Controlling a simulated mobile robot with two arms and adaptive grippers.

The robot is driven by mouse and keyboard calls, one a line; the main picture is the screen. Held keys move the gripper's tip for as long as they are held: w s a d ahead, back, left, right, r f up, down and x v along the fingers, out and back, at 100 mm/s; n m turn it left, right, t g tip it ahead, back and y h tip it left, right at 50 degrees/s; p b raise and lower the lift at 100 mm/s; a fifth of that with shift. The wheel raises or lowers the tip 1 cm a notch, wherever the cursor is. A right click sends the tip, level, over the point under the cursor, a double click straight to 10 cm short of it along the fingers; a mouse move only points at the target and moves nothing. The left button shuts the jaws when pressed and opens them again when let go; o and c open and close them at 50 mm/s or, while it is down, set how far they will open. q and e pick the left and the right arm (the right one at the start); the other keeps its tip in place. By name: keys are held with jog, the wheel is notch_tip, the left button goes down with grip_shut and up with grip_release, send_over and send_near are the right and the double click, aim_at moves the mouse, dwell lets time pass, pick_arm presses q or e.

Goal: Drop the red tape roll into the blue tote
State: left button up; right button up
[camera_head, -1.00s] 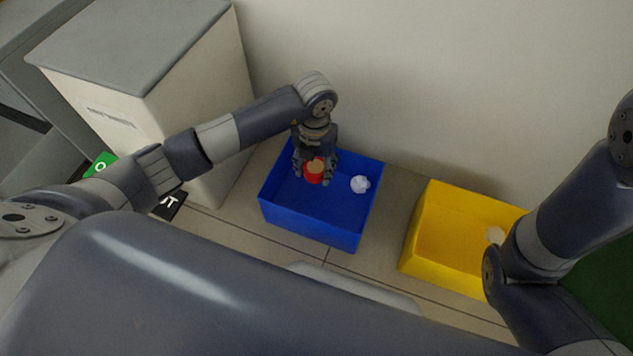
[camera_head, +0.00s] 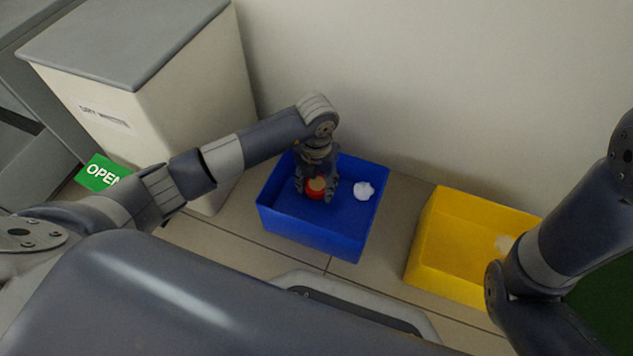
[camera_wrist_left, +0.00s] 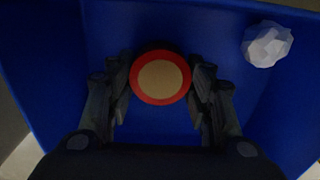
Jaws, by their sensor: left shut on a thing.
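The red tape roll (camera_head: 316,189) has a tan centre. My left gripper (camera_head: 317,187) is shut on it, with a finger on each side. The roll and the fingertips are over or inside the blue tote (camera_head: 308,236); the exact height above its floor is hard to tell. In the left wrist view the red tape roll (camera_wrist_left: 161,77) sits between the fingers, with the blue tote's floor (camera_wrist_left: 160,128) around it. My right gripper is not in view; only parts of the right arm show at the right edge.
A crumpled white ball (camera_head: 364,190) lies in the blue tote, right of the roll. A yellow tote (camera_head: 447,278) with a pale object (camera_head: 503,243) stands to the right. A pale bin with a grey lid (camera_head: 122,44) stands at the left, near a green OPEN sign (camera_head: 101,173).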

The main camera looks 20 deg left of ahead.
aim_at(316, 185)
pick_arm(q)
jog(key=shift+f, duration=0.35)
jog(key=o, duration=1.1)
jog(key=shift+c, duration=0.2)
jog(key=shift+r, duration=0.45)
notch_tip(316, 185, up, 12)
jog(key=p, duration=0.9)
jog(key=shift+r, duration=0.15)
